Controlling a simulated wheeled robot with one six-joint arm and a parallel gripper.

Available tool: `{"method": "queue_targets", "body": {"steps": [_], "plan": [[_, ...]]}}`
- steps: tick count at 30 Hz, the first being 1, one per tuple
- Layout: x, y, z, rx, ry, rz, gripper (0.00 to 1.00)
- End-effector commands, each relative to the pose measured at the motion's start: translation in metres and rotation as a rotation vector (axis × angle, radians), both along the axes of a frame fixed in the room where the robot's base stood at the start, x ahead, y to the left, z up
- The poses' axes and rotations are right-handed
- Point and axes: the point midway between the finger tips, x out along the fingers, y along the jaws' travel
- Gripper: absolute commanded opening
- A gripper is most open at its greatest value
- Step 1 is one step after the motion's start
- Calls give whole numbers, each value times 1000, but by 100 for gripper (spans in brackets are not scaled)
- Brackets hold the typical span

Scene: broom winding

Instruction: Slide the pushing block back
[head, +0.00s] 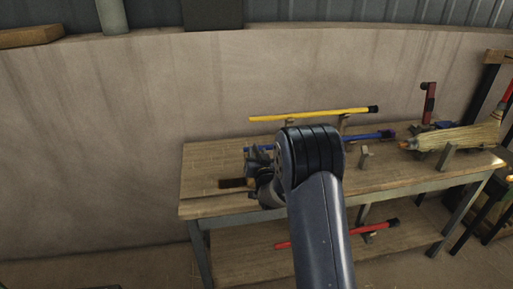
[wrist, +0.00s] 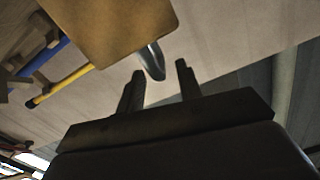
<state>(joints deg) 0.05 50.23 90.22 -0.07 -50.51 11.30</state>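In the wrist view, a brown wooden block (wrist: 110,28), which looks like the pushing block, fills the upper middle. A rounded metal rod (wrist: 152,62) sticks out from its lower edge. My gripper (wrist: 160,68) has its two dark fingers apart, and the rod's tip shows between them in the picture; I cannot tell whether they touch it. In the head view, my arm covers the middle of the workbench (head: 200,180) and hides my fingertips. A small dark brown piece (head: 233,183) shows on the bench left of my wrist; I cannot tell whether it is the same block.
A yellow handle (head: 310,115) rests on supports at the bench's back, with a blue handle (head: 370,136) in front of it. A red handle (head: 385,229) lies on the lower shelf.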

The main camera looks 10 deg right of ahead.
Motion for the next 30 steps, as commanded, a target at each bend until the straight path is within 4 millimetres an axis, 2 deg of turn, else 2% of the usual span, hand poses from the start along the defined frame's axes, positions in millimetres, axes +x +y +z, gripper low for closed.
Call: {"method": "queue_targets", "body": {"steps": [3, 7, 18, 30], "plan": [[14, 0, 1, 0, 1, 0, 34], [23, 0, 0, 0, 1, 0, 34], [26, 0, 0, 0, 1, 0, 34], [26, 0, 0, 0, 1, 0, 2]]}}
